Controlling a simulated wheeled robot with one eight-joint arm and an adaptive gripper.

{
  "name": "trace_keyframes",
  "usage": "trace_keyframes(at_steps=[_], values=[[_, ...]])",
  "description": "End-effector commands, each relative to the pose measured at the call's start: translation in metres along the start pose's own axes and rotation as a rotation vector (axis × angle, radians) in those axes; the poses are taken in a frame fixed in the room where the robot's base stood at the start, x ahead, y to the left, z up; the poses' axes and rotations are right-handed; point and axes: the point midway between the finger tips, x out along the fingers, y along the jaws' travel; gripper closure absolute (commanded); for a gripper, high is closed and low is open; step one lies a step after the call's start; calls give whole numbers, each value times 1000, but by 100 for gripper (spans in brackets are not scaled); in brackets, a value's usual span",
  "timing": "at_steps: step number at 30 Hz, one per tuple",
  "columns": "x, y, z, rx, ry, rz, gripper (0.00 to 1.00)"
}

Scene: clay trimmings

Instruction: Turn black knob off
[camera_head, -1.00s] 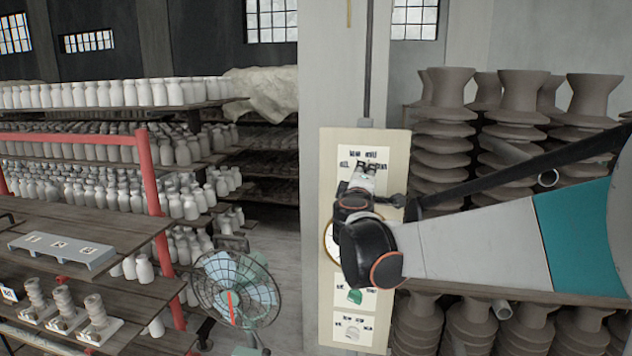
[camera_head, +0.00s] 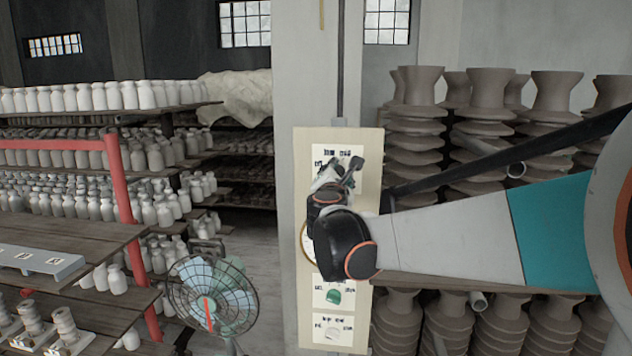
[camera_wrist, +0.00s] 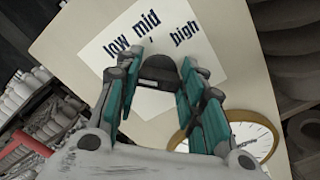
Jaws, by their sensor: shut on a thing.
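The black knob (camera_wrist: 158,69) sits on a white label (camera_wrist: 160,42) reading "low", "mid" and "high" in the wrist view. My gripper (camera_wrist: 160,82) has its teal pads on either side of the knob and is shut on it. The label looks tilted in this view. The knob's pointer is hard to make out, and no "off" word shows clearly. In the head view, my gripper (camera_head: 340,172) is at the upper part of the cream control panel (camera_head: 375,148) and hides the knob.
Below my gripper, the panel carries a green knob (camera_head: 333,297) and a pale knob (camera_head: 332,333). A round gauge (camera_wrist: 250,138) is close to my right finger. A wire fan (camera_head: 212,295) stands left of the panel; shelves of stacked clay pieces (camera_head: 415,110) are behind my arm.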

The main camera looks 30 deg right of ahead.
Motion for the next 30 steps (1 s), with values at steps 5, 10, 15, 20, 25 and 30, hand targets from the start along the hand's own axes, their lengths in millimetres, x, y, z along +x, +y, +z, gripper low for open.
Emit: trace_keyframes(at_steps=[5, 10, 15, 20, 25, 30], values=[[-3, 0, 0, -153, 1, 1, 88], [-3, 0, 0, -279, 1, 1, 88], [-3, 0, 0, -372, 1, 1, 88], [-3, 1, 0, -427, 1, 1, 88], [-3, 1, 0, -456, 1, 1, 88], [-3, 1, 0, -464, 1, 1, 87]])
